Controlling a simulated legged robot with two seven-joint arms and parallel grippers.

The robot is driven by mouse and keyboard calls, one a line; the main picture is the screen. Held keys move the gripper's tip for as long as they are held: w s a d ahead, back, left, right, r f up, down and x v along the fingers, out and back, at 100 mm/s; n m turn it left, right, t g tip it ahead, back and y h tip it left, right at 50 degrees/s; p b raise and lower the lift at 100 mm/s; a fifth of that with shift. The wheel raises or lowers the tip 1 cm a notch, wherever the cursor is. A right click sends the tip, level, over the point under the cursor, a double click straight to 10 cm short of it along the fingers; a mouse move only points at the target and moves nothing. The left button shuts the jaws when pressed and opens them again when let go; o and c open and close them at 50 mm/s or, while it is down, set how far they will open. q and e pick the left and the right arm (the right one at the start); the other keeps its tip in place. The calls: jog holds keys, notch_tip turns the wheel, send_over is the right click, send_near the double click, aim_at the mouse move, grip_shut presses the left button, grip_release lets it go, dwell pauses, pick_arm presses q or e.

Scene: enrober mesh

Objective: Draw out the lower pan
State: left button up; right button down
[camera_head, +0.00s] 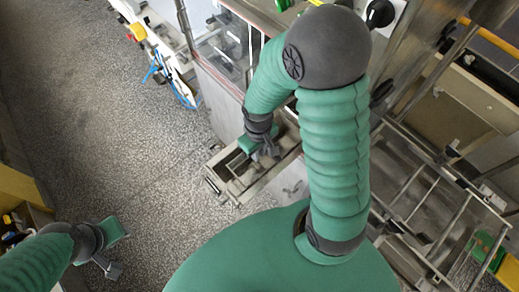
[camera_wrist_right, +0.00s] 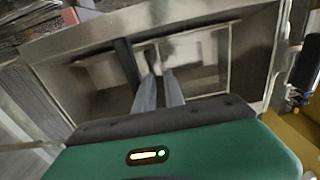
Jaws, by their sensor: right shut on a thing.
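The lower pan (camera_head: 231,190) is a shallow metal tray with inner walls, sticking out from the machine's lower side in the head view. Its metal rim and hollow inside fill much of the right wrist view (camera_wrist_right: 255,75). My right gripper (camera_head: 268,153) is over the pan, its grey fingers pointing down to it. In the wrist view its fingers (camera_wrist_right: 160,80) are close together and shut on a part of the pan; their tips hide the exact grip. My left gripper (camera_head: 112,258) is at the lower left, away from the pan; its finger gap is unclear.
The machine's metal cabinet (camera_head: 222,105) stands behind the pan. A metal rack frame (camera_head: 430,205) is at the right. Speckled floor (camera_head: 130,150) lies open to the left of the pan. A white unit with a blue cable (camera_head: 178,88) stands at the upper left.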

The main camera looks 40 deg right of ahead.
jog(key=shift+a+r+p, duration=0.15)
jog(key=shift+r+p, duration=0.3)
jog(key=shift+p, duration=0.1)
notch_tip(320, 180, up, 2)
jog(key=shift+a+r+p, duration=0.1)
jog(key=shift+p, duration=0.75)
notch_tip(320, 180, up, 6)
jog(key=p, duration=0.6)
jog(key=shift+d, duration=0.2)
jog(key=shift+r, duration=0.1)
